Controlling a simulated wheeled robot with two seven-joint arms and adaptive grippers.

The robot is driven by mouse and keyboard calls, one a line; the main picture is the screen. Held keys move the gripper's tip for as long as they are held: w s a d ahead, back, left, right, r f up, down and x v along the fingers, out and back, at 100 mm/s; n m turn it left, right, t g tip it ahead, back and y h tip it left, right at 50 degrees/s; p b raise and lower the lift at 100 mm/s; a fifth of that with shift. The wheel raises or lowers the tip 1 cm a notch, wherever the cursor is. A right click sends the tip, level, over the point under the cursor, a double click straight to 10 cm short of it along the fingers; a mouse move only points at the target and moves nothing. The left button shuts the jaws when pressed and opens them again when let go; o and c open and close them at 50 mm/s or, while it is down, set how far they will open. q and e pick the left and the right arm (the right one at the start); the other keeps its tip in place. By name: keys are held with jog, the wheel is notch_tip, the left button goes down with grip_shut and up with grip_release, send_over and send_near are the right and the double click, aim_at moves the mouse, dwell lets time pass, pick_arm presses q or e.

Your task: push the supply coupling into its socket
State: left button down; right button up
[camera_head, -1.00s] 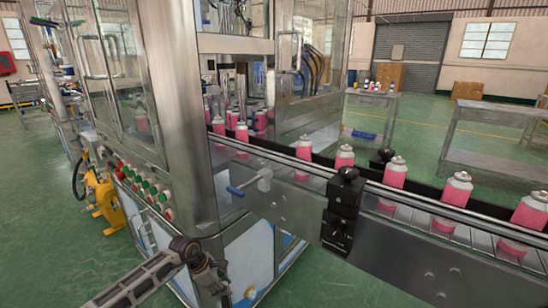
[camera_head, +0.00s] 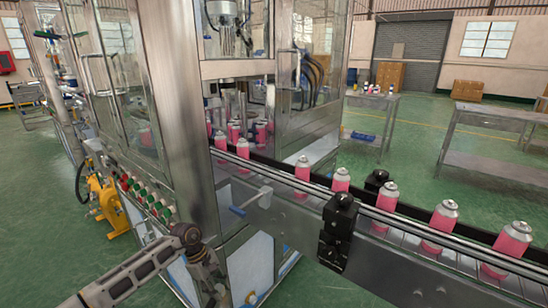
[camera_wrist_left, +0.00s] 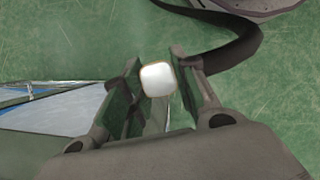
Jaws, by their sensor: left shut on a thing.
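My left gripper (camera_head: 218,292) is at the lower edge of the head view, in front of the machine's lower panels. The left wrist view shows its two fingers shut on a small white piece with rounded corners, which appears to be the supply coupling (camera_wrist_left: 158,79). A dark hose (camera_wrist_left: 240,45) curves from the top of that view down to the right finger. The fingers hide part of the held piece. I cannot make out the socket in either view. My right gripper is not in view.
The steel machine frame (camera_head: 175,110) stands ahead, with green and red buttons (camera_head: 150,197) on its side. A conveyor (camera_head: 400,265) with several pink cans runs to the right, with a black block (camera_head: 337,235) on its side. Green floor (camera_head: 60,230) is clear at left.

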pick_arm(q)
jog(key=shift+s+a+r+m+p, duration=0.1)
jog(key=shift+s+r+m+p, duration=0.1)
jog(key=shift+r+m+p, duration=0.55)
jog(key=s+a+r+m+g+y+p, duration=0.1)
jog(key=s+r+m+y+p, duration=0.1)
jog(key=r+m+p, duration=0.3)
jog(key=s+a+r+m+g+y+p, duration=0.1)
jog(key=r+m+p, duration=0.5)
jog(key=r, duration=0.6)
jog(key=shift+s+a+m+g+y, duration=0.3)
jog(key=shift+s+a+m+y, duration=0.25)
jog(key=shift+s, duration=0.6)
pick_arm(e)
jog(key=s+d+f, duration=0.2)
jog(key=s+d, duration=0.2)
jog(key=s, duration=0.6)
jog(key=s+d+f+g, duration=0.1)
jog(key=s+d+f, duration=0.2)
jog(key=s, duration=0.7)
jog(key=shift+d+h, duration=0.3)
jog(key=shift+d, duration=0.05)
